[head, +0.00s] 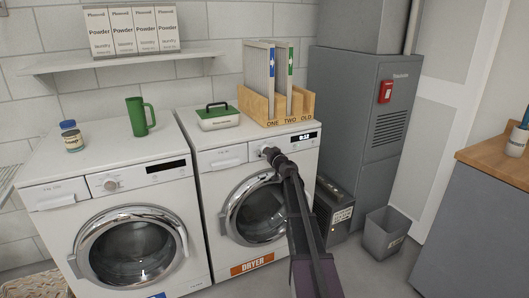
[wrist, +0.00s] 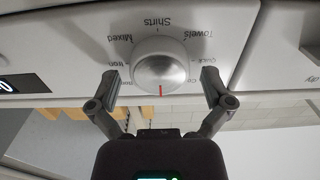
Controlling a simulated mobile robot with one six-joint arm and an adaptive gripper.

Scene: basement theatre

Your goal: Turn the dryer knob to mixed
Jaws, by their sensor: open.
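The dryer (head: 208,178) is the right-hand white machine, with an orange DRYER label. In the wrist view, its round white knob (wrist: 161,64) has a silver face and a red pointer mark at the picture's bottom. The upside-down label Mixed (wrist: 123,38) is at upper left, Shirts at top, Towels at upper right. The red mark points away from Mixed, on the opposite side from Shirts. My gripper (wrist: 159,74) is open, one finger on each side of the knob, with gaps visible. In the head view my gripper (head: 270,153) covers the knob.
The washer (head: 75,218) stands left of the dryer. On the dryer are a wooden rack (head: 268,106) with filters and a green-and-white box (head: 217,117). A grey bin (head: 384,235) and a dark box (head: 334,212) stand on the floor to the right.

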